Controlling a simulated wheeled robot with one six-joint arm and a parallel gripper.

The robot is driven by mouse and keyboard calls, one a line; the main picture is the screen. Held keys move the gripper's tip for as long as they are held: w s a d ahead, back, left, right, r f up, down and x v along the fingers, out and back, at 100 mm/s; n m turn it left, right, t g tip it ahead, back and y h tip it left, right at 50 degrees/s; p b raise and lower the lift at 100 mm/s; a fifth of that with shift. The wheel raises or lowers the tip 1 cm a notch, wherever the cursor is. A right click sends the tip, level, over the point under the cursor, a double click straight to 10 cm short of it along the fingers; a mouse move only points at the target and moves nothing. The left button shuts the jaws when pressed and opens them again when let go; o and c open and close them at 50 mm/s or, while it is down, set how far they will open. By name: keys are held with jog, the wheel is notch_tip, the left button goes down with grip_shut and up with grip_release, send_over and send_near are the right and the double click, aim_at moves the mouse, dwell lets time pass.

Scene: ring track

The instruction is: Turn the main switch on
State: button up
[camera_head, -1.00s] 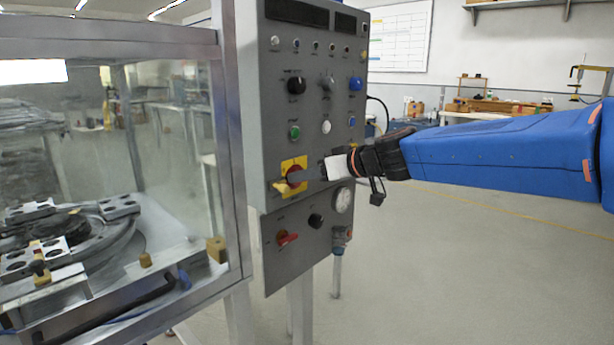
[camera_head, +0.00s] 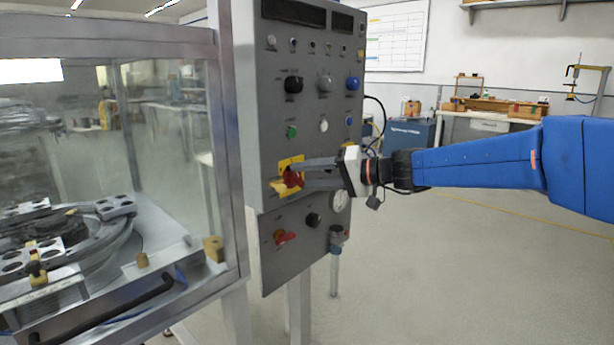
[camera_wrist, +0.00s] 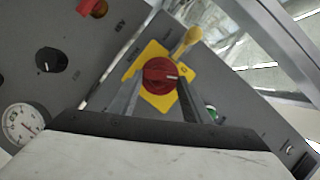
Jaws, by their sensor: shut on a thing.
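The main switch (camera_head: 291,177) is a red rotary knob on a yellow plate, low on the grey control panel (camera_head: 262,150). It also shows in the wrist view as a round red knob (camera_wrist: 160,75) with a white mark pointing right. A yellow tab (camera_wrist: 187,40) sits at a corner of its plate. My gripper (camera_head: 303,173) reaches in from the right, with its two long grey fingers at the knob. In the wrist view the fingers (camera_wrist: 160,88) stand on both sides of the red knob, and the gripper is shut on it. The fingertips' contact is partly hidden.
Another red switch (camera_head: 285,237) and a black knob (camera_head: 313,220) sit below. Buttons and knobs, including a blue one (camera_head: 352,83), are above. A glass-walled machine (camera_head: 160,150) stands left. The floor at right is clear.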

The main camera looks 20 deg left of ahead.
jog(key=m+y, duration=0.1)
jog(key=m, duration=0.1)
jog(key=f+m+y, duration=0.1)
jog(key=m, duration=0.2)
jog(key=shift+w+g, duration=0.15)
jog(key=shift+g, duration=0.25)
dwell(0.3)
jog(key=o, duration=1)
jog(key=shift+o, duration=0.2)
jog(key=shift+d, duration=0.1)
jog(key=d, duration=1.7)
jog(key=shift+d, duration=0.2)
